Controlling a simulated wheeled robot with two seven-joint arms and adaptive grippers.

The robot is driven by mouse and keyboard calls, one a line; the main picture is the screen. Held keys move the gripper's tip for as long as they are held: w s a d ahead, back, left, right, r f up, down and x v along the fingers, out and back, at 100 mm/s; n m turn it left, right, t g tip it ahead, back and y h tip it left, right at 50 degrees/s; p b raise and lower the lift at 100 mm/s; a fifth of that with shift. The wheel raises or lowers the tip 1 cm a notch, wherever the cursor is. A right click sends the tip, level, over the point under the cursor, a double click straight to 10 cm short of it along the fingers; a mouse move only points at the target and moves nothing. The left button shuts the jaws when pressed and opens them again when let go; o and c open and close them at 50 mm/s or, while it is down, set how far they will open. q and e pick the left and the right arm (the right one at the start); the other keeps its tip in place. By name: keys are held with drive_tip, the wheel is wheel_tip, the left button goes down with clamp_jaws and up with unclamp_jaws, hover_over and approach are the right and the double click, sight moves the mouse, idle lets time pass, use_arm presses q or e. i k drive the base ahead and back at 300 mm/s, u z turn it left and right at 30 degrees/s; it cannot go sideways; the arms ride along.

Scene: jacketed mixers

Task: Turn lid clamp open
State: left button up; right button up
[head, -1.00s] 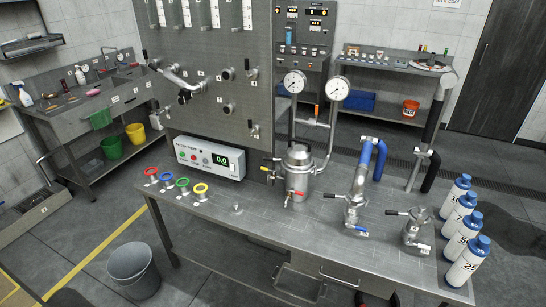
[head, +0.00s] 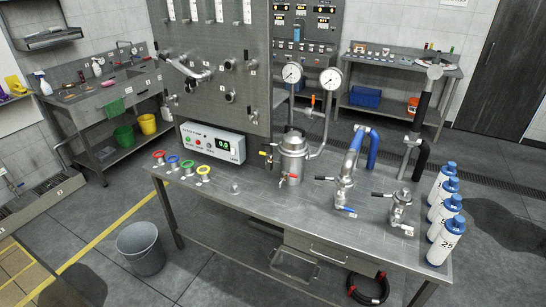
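A steel jacketed vessel (head: 292,160) stands upright at the back middle of the steel bench (head: 270,208). It has a domed lid (head: 292,139) on top. A small red-handled valve (head: 290,181) sits low on its front, and a yellow-handled fitting (head: 264,154) sticks out on its left. A lid clamp is too small to make out at this distance. Two black-handled steel valve assemblies stand right of the vessel, one taller (head: 346,185) and one shorter (head: 400,208). Neither of my grippers is in view.
Two dial gauges (head: 292,73) (head: 330,79) on pipes rise behind the vessel. A display box (head: 212,143) and several coloured rings (head: 188,166) are on the left. White bottles (head: 445,240) line the right end. A grey bin (head: 141,248) stands on the floor at left front.

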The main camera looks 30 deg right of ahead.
sight(268, 144)
drive_tip(key=z, duration=0.45)
drive_tip(key=i, duration=1.2)
drive_tip(key=u, duration=0.25)
